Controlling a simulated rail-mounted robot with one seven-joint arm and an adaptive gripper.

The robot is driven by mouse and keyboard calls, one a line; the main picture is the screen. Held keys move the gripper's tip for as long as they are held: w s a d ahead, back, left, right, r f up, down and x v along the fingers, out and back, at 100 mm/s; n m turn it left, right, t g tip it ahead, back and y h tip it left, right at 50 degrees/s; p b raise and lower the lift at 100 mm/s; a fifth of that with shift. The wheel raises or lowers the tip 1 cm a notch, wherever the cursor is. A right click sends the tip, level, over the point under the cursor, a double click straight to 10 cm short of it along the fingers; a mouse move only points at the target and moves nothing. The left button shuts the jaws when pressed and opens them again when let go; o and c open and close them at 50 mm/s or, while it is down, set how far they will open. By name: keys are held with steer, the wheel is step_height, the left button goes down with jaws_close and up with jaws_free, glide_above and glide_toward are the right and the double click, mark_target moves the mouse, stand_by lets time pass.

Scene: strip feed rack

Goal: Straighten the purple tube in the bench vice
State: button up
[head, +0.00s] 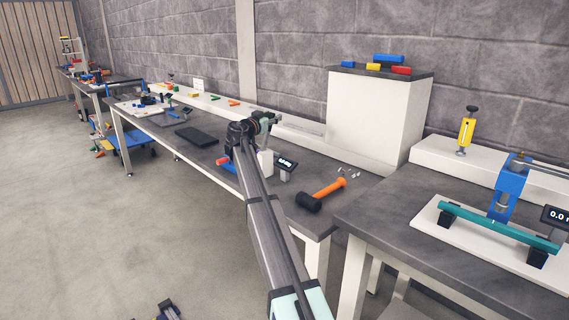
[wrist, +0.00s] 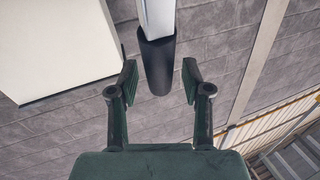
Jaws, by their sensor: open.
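My gripper (wrist: 160,82) is open in the wrist view, its two dark green fingers apart. A black cylindrical grip (wrist: 158,65) on the end of a pale bar (wrist: 157,15) shows between the fingertips; I cannot tell if it is in their reach, and neither finger visibly touches it. In the head view my gripper (head: 268,118) is small, above the long bench, and partly hidden by my arm. I cannot make out the purple tube in either view. A small blue part (head: 229,168) beside my arm may belong to the vice, which my arm mostly covers.
A hammer with an orange handle (head: 328,188) lies on the long bench (head: 312,220), near a small display (head: 286,162). A white cabinet (head: 375,115) stands behind. The right table holds a blue press (head: 512,180) with a teal bar (head: 485,226).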

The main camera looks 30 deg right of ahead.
steer(key=shift+b+v, duration=0.75)
steer(key=shift+v, duration=0.2)
steer(key=b+v, duration=0.2)
steer(key=v, duration=0.2)
